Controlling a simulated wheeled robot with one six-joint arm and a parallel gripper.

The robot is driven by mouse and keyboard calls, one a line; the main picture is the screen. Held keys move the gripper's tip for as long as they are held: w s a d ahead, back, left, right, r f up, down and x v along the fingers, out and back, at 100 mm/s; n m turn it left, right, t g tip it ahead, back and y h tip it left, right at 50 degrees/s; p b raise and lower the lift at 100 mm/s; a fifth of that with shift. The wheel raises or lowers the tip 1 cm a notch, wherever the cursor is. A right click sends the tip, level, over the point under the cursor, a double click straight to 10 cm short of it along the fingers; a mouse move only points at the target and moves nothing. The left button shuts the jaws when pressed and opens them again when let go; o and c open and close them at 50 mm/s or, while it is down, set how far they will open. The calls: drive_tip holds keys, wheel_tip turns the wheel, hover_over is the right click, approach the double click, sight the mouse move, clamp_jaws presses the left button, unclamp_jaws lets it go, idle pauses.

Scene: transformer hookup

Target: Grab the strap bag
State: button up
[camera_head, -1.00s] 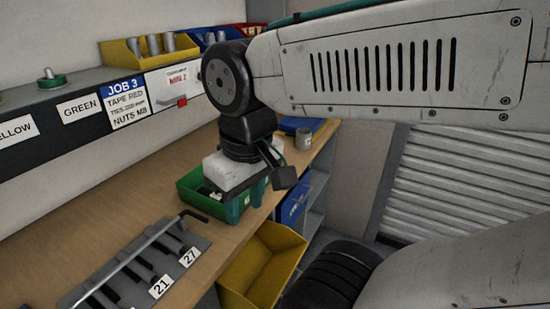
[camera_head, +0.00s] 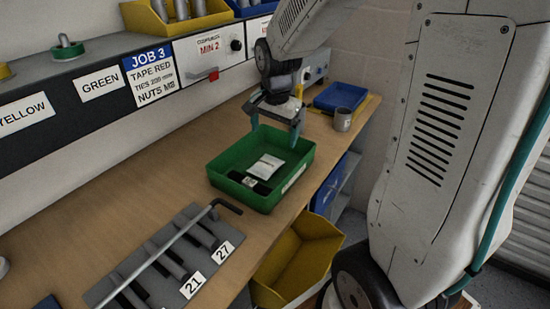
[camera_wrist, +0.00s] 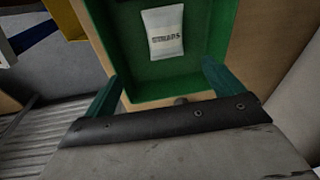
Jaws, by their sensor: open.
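The strap bag (camera_head: 267,166) is a small white packet lying in a green tray (camera_head: 222,186) on the workbench. In the wrist view the strap bag (camera_wrist: 163,33) shows printed lettering reading "STRAPS", and it lies on the floor of the green tray (camera_wrist: 215,40). A dark item with a pale label (camera_head: 250,182) lies beside the bag in the head view. My gripper (camera_head: 275,138) is open and empty, above the far side of the tray. In the wrist view the two green fingers of my gripper (camera_wrist: 160,85) stand apart, with the bag beyond them, untouched.
A grey tool holder (camera_head: 170,262) with a long hex key lies on the bench at the front left. A yellow bin (camera_head: 296,262) hangs at the bench's front edge. A grey cup (camera_head: 342,120) and a blue tray (camera_head: 340,97) stand beyond the green tray.

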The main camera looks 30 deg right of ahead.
sight(276, 155)
drive_tip(key=w+f, duration=0.1)
drive_tip(key=w+d+f+m, duration=0.1)
drive_tip(key=f, duration=0.1)
drive_tip(key=w+d+f+m, duration=0.1)
drive_tip(key=shift+w+d+f, duration=0.2)
drive_tip(key=shift+w+f, duration=0.05)
drive_tip(key=shift+w, duration=0.1)
drive_tip(key=f, duration=0.5)
drive_tip(key=d+f, duration=0.1)
drive_tip(key=f, duration=0.1)
drive_tip(key=shift+w+f, duration=0.3)
drive_tip(key=shift+w, duration=0.1)
drive_tip(key=shift+s+f, duration=0.1)
drive_tip(key=shift+f, duration=0.1)
drive_tip(key=c, duration=1.1)
